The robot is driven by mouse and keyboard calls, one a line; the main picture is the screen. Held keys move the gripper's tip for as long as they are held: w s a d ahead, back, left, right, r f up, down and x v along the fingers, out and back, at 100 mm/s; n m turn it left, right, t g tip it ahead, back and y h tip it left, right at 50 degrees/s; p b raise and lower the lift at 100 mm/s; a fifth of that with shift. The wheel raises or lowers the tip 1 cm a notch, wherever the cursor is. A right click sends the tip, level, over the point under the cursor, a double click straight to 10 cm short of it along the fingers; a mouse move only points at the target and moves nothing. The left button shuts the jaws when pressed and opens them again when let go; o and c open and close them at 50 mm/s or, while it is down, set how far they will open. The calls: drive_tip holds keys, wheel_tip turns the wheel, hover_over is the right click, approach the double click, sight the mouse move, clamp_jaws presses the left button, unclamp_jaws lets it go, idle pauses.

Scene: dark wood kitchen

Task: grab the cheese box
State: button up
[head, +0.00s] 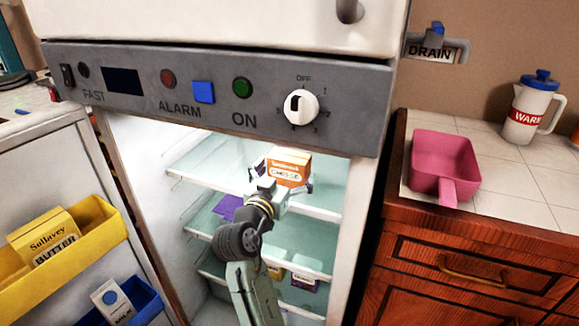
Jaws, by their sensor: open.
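The cheese box (290,163) is orange and white with "CHEESE" on its front. It stands on the top shelf inside the open fridge. My gripper (284,178) is open in front of the box, with one finger near its left side and one near its right. The arm comes up from below and hides the lower part of the box. I cannot tell whether the fingers touch it.
The fridge shelf (200,165) has free room to the left. Lower shelves hold a purple item (228,207) and small boxes (305,280). The open door on the left carries a butter box (43,240) and a milk carton (113,302). A counter with a pink scoop (443,160) is at right.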

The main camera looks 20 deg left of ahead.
drive_tip(key=shift+w, duration=1.05)
drive_tip(key=c, duration=1.2)
drive_tip(key=shift+c, duration=0.2)
drive_tip(key=shift+r, duration=0.15)
